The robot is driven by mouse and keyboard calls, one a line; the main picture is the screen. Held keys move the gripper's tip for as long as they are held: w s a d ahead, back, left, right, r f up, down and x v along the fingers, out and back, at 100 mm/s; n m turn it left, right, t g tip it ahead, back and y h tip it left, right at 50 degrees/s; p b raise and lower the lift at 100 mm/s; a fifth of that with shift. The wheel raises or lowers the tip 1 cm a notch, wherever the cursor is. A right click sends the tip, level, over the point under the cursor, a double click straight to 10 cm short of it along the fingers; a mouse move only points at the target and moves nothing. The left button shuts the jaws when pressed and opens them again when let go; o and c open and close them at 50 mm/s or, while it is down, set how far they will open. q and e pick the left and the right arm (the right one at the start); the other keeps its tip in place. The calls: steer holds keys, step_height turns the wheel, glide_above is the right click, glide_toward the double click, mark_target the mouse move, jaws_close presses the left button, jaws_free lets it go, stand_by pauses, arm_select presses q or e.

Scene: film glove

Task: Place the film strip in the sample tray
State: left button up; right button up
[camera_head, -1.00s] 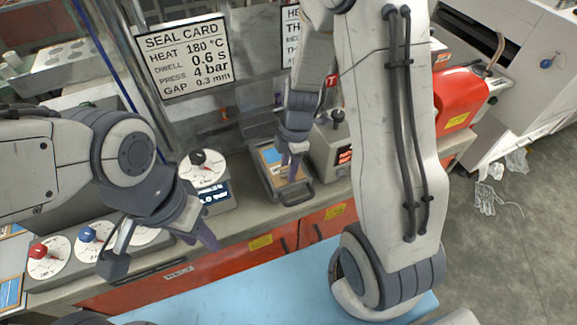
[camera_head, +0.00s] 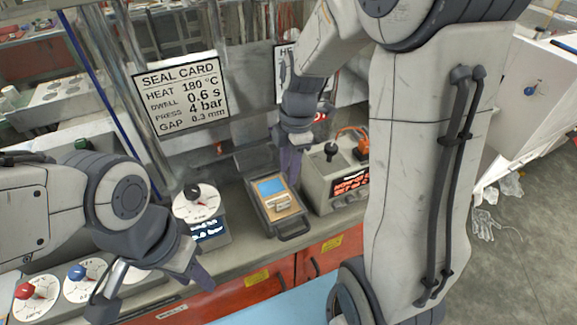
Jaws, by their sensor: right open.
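A dark sample tray (camera_head: 254,200) with a front handle sits on the bench in the middle. In it lies a tan board with a blue panel (camera_head: 270,187). A small pale, shiny piece (camera_head: 284,206), perhaps the film strip, lies on the tan part; I cannot tell for sure. My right gripper (camera_head: 290,170) points down just behind and above the tray, open, with nothing seen in it. My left gripper (camera_head: 203,278) is low in front of the bench, left of the tray; whether its fingers are apart is unclear.
A dial unit (camera_head: 197,203) stands left of the tray and a grey control box (camera_head: 327,185) with a red display stands right. Red and blue knobs (camera_head: 76,272) line the bench at lower left. A seal card sign (camera_head: 181,93) stands behind.

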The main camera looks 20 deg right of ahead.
steer(key=s+a+r+m, duration=0.1)
steer(key=s+a+m, duration=0.4)
steer(key=s+a, duration=0.2)
steer(key=s+a+r+m, duration=0.2)
steer(key=s+a+m, duration=0.4)
steer(key=s, duration=0.5)
steer(key=shift+a+r, duration=0.3)
steer(key=shift+a, duration=0.1)
